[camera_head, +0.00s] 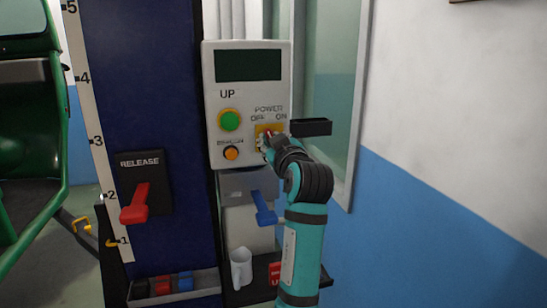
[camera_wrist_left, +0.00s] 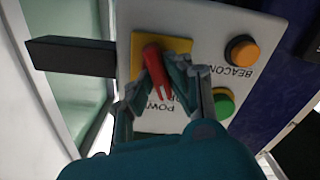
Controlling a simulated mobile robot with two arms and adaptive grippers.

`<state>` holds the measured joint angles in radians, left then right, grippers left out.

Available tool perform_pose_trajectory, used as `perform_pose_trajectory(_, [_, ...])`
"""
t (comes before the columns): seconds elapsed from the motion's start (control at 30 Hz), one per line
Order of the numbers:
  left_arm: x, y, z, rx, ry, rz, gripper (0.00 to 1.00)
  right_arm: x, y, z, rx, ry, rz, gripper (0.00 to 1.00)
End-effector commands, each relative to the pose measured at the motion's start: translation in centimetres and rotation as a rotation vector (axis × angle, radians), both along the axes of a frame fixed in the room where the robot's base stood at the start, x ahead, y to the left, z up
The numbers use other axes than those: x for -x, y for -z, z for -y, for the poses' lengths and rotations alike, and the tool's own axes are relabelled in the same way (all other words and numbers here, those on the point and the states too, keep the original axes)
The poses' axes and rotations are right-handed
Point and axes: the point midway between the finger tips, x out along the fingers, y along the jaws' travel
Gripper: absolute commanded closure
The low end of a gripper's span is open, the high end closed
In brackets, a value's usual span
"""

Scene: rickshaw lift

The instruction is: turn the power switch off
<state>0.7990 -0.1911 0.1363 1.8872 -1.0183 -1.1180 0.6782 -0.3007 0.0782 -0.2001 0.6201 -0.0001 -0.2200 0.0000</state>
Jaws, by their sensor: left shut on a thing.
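The control panel (camera_head: 213,70) is a pale box on a blue column, with a dark display at its top. The power switch has a red handle on a yellow plate (camera_head: 277,130) below the words POWER, OFF and ON. My left gripper (camera_head: 266,141) is at this switch. In the left wrist view the red handle (camera_wrist_left: 151,54) sits between the fingertips of my left gripper (camera_wrist_left: 160,68), which are shut on it. The fingers partly cover the handle and labels, and I cannot tell which word the handle points to. My right gripper is not in view.
A green UP button (camera_head: 229,120) and an orange beacon button (camera_head: 231,153) are left of the switch. A black bar (camera_head: 312,127) sticks out at the panel's right. A red release lever (camera_head: 136,205) is left.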

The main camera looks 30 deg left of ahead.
Motion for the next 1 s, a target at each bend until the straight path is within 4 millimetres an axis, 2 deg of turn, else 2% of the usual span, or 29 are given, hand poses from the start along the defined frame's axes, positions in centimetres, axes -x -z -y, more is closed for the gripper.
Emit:
perform_pose_trajectory(0.03, [0.0,0.6,0.1,0.028,0.003,0.028,1.00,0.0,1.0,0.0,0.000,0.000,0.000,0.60])
perform_pose_trajectory(0.33, [0.0,0.4,0.0,0.142,0.001,0.160,1.00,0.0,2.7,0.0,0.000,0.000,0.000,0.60])
perform_pose_trajectory(1.0, [0.0,0.1,-0.1,0.190,0.000,0.219,1.00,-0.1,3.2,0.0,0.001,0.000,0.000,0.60])
